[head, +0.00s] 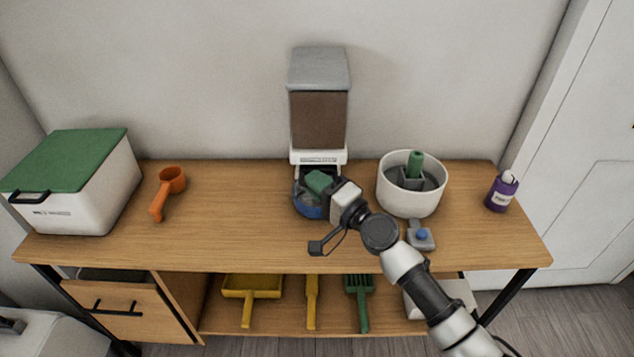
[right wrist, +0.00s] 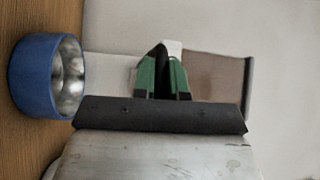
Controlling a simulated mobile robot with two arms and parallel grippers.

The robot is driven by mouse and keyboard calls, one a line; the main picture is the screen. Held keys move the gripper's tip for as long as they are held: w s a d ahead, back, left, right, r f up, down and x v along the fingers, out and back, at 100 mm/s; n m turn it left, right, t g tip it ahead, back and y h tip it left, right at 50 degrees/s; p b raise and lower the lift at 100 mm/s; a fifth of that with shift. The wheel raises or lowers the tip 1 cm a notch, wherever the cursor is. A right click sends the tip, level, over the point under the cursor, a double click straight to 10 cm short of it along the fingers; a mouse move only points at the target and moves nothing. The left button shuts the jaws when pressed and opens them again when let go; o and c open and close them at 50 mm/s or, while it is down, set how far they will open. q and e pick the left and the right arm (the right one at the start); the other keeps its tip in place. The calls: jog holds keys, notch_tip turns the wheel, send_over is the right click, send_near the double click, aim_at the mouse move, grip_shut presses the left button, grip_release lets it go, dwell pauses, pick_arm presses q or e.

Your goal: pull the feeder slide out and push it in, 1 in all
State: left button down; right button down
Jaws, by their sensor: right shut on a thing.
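The feeder (head: 319,120) stands against the wall, with a grey lid, a brown-filled hopper and a white base. It also shows in the right wrist view (right wrist: 215,77), turned sideways. My right gripper (head: 318,182) is at the front of the feeder's base, above a blue metal bowl (head: 308,211). In the right wrist view its green fingers (right wrist: 161,74) are close together at the feeder's white part, shut on the feeder slide. The fingers hide most of the slide, so how far out it is cannot be told. My left gripper is out of view.
A white bin with a green lid (head: 68,160) and an orange scoop (head: 167,188) are on the left. A white round tub (head: 410,198), a grey-blue tool (head: 421,236) and a purple container (head: 502,192) are on the right. The table between scoop and feeder is clear.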

jog(key=s+p, duration=0.1)
jog(key=s, duration=0.2)
jog(key=shift+s, duration=0.15)
jog(key=c, duration=1.2)
grip_release()
jog(key=shift+o, duration=0.2)
